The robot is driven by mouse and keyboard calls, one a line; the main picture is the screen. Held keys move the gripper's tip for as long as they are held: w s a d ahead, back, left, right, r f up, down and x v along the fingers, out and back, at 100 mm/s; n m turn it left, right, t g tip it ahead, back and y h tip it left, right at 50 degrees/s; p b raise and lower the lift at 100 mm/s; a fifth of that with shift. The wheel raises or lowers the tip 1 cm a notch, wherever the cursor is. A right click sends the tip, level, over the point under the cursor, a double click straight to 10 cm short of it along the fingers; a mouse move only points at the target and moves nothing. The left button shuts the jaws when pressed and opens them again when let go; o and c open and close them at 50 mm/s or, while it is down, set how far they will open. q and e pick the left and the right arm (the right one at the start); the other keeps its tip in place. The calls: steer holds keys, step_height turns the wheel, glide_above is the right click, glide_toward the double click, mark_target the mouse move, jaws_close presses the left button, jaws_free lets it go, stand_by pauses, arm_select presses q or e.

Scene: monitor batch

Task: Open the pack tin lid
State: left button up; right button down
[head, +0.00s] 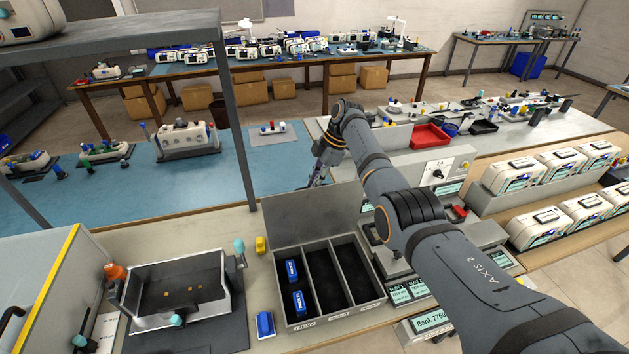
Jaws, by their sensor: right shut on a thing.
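The pack tin (386,290) is a dark grey box with three compartments, near the front middle of the head view. Its grey lid (308,220) stands raised at the back edge, so the inside shows. Two blue packs (298,302) lie in the left compartment; the middle and right ones look empty. My right gripper (318,181) is at the top edge of the lid, toward its right end, and is shut on it. The fingertips are small and partly hidden there. My left gripper is not in view.
A metal tray fixture (140,322) stands further left. A grey shelf post (234,120) rises behind. Slot displays and a white unit (440,172) crowd the right side.

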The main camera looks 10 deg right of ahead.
steer(key=shift+s+f, duration=0.25)
steer(key=shift+f, duration=0.15)
steer(key=c, duration=1.6)
jaws_free()
steer(key=shift+o, duration=1.3)
steer(key=shift+w, duration=0.3)
steer(key=shift+r, duration=0.1)
steer(key=shift+r, duration=0.25)
steer(key=v, duration=1.1)
steer(key=shift+w+r, duration=0.15)
steer(key=shift+r, duration=0.05)
steer(key=shift+d, duration=0.1)
